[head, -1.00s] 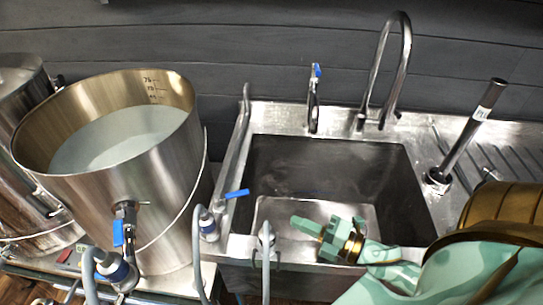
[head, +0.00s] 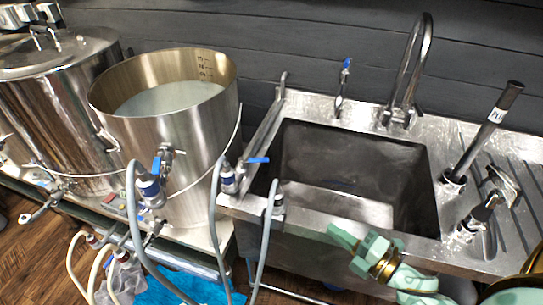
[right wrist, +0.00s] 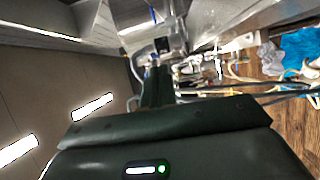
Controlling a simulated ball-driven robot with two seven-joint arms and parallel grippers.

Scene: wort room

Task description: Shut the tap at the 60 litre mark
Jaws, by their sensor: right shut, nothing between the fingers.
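A steel pot (head: 185,130) holds pale liquid (head: 165,98). Its inner scale (head: 203,67) is too small to read exactly; the surface stands below the visible marks. A valve on the pot's front (head: 163,160) has a blue lever pointing down. A tap at the sink's left front corner (head: 230,178) has a blue lever (head: 258,160) pointing right. Another blue-handled tap (head: 343,85) stands behind the sink. My right gripper (head: 342,235) is shut and empty in front of the sink's front rim, touching no tap. It also shows in the right wrist view (right wrist: 158,88). My left gripper is out of view.
The sink basin (head: 350,175) looks empty. A curved spout (head: 405,70) stands behind it, and a dark-topped upright pipe (head: 485,130) at right. Grey hoses (head: 215,225) hang before the pot. A lidded kettle (head: 65,110) stands left. A blue cloth (head: 180,288) lies low.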

